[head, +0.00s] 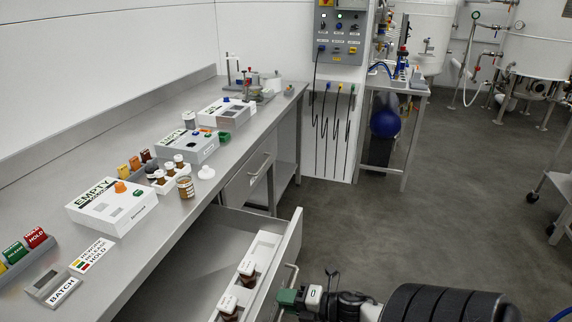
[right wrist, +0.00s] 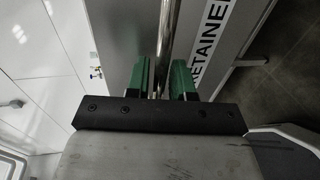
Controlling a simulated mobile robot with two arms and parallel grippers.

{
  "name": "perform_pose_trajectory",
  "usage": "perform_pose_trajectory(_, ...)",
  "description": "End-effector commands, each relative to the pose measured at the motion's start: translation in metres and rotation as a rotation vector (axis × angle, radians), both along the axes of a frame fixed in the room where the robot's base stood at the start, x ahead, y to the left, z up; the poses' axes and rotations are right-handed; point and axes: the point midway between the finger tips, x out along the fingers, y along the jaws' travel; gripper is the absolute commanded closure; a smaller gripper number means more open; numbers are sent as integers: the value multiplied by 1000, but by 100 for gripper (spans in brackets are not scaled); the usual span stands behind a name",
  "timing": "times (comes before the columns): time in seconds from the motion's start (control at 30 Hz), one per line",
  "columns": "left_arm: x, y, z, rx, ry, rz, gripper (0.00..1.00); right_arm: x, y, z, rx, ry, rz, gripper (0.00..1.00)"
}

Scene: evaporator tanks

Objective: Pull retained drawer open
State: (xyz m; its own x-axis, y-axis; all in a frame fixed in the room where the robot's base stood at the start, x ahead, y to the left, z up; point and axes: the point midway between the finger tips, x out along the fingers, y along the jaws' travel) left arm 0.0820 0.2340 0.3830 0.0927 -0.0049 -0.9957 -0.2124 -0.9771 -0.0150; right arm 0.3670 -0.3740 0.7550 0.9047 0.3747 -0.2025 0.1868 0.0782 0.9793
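The retained drawer (head: 292,240) stands pulled far out from under the long steel bench. Its front carries a label reading "RETAINE..." (right wrist: 212,42) in the right wrist view, cut off at the edge. Inside is a white rack (head: 262,248) with brown white-capped bottles (head: 246,272). The drawer's bar handle (head: 291,275) is on its outer face. My right gripper (head: 290,298) is at this handle; in the right wrist view the bar (right wrist: 165,45) runs between the green fingers (right wrist: 162,82), which close around it with little gap. My left gripper is not in view.
A shut drawer (head: 247,180) sits farther along the bench. The bench top (head: 150,135) holds white labelled boxes (head: 112,207), bottles and coloured tags. A small steel table (head: 405,130) stands at the back. The grey floor (head: 400,230) right of the drawer is open. A cart (head: 560,190) stands at far right.

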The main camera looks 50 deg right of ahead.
Motion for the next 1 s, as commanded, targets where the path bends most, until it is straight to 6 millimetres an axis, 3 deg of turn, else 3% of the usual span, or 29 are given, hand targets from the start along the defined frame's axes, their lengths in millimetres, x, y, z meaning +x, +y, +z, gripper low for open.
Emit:
perform_pose_trajectory(0.1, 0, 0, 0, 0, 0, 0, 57, 0, 0, 0, 0, 0, 0, 64)
perform_pose_trajectory(0.47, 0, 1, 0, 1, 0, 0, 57, -8, -3, 1, 0, 2, -1, 64)
perform_pose_trajectory(1.0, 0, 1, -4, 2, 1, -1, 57, -89, -37, 19, 0, 2, -2, 64)
